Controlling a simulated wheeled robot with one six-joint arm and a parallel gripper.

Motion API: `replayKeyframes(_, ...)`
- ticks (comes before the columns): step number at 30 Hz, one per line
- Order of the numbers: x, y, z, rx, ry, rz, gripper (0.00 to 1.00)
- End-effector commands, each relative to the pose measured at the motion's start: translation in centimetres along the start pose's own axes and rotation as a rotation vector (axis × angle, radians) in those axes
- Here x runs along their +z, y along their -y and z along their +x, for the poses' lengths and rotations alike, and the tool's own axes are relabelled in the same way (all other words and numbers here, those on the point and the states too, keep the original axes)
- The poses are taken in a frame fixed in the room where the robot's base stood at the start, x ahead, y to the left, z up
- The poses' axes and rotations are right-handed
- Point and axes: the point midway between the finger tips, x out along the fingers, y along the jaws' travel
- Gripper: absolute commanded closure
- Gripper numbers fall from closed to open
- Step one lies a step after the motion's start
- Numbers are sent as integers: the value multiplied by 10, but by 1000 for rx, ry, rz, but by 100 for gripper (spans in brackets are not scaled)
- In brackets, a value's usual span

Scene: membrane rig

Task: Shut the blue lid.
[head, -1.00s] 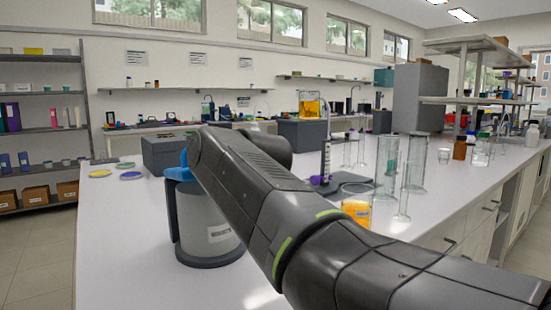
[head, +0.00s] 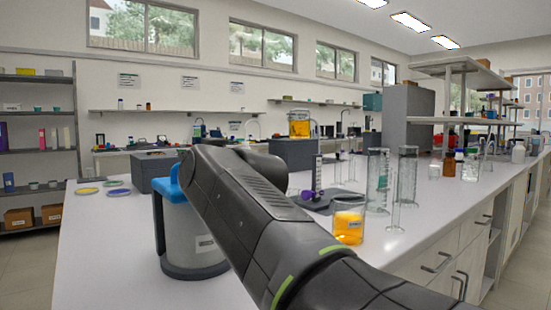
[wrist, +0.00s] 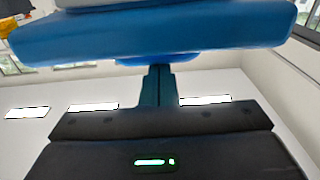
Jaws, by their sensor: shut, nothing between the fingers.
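The blue lid (head: 170,184) shows at the top of a grey canister (head: 197,243) with a dark base, upright on the white bench. My arm covers most of the lid in the head view, so any gap under it is hidden there. In the wrist view, the lid (wrist: 150,38) spans the top as a broad blue slab, with a pale surface along its upper side. My gripper (wrist: 159,69) is shut and empty, its fingertips close to a small blue tab on the lid. I cannot tell whether they touch. The gripper is hidden behind my arm in the head view.
A beaker of orange liquid (head: 348,226) and glass cylinders (head: 378,182) stand to the right of the canister. A grey box (head: 153,170) and flat coloured discs (head: 87,190) lie behind it. The bench front left of my arm is clear.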

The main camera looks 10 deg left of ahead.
Motion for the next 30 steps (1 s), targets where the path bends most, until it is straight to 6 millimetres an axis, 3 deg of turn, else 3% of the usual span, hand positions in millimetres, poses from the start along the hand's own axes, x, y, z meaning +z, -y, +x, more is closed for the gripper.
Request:
replayKeyframes(8, -5, 0, 1, 0, 3, 0, 100)
replayKeyframes(17, -46, -4, 7, 6, 1, -1, 100)
replayKeyframes(24, -36, -4, -43, 7, -3, 0, 100)
replayKeyframes(30, -32, -4, -74, 7, -2, 0, 100)
